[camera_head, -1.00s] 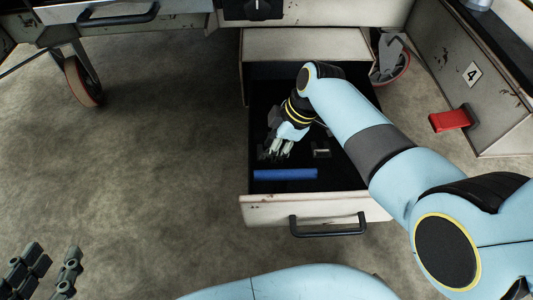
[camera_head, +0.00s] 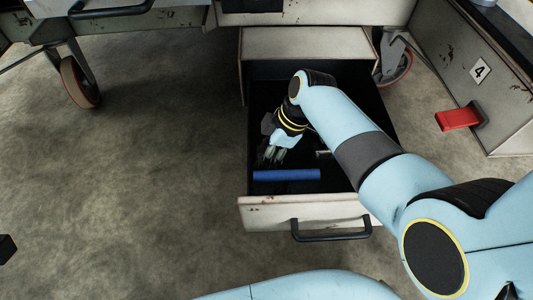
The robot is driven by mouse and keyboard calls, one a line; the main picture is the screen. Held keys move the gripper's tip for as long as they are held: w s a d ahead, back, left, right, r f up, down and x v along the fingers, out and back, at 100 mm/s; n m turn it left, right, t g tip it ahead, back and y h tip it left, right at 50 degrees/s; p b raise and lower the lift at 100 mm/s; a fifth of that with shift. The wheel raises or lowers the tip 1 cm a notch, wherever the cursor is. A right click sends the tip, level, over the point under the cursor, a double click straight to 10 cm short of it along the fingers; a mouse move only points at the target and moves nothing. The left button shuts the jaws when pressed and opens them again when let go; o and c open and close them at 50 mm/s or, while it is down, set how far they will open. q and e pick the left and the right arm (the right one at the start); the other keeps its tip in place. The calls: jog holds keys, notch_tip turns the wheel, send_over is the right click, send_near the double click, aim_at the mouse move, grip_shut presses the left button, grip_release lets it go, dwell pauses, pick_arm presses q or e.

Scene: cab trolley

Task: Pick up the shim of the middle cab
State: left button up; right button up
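The open drawer (camera_head: 345,211) of the trolley has a black inside. My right gripper (camera_head: 270,158) reaches down into it, fingers pointing at the drawer floor, just behind a blue bar (camera_head: 287,175). The fingers are small and dark here, and I cannot tell whether they are open or shut, or whether anything is between them. A small light metal piece (camera_head: 323,153) lies right of the gripper, partly hidden by my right arm. I cannot tell whether it is the shim. A dark block (camera_head: 6,248) at the left edge seems part of my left gripper; its fingers are not clear.
The drawer's walls and its front handle (camera_head: 331,235) surround the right gripper's space. A red clamp-like part (camera_head: 458,119) sticks out from the side panel marked 4. A caster wheel (camera_head: 79,82) stands at left. The floor left of the drawer is clear.

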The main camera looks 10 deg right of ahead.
grip_shut()
pick_arm(q)
jog(key=shift+f, duration=0.1)
pick_arm(e)
jog(key=shift+r, duration=0.15)
dwell(0.4)
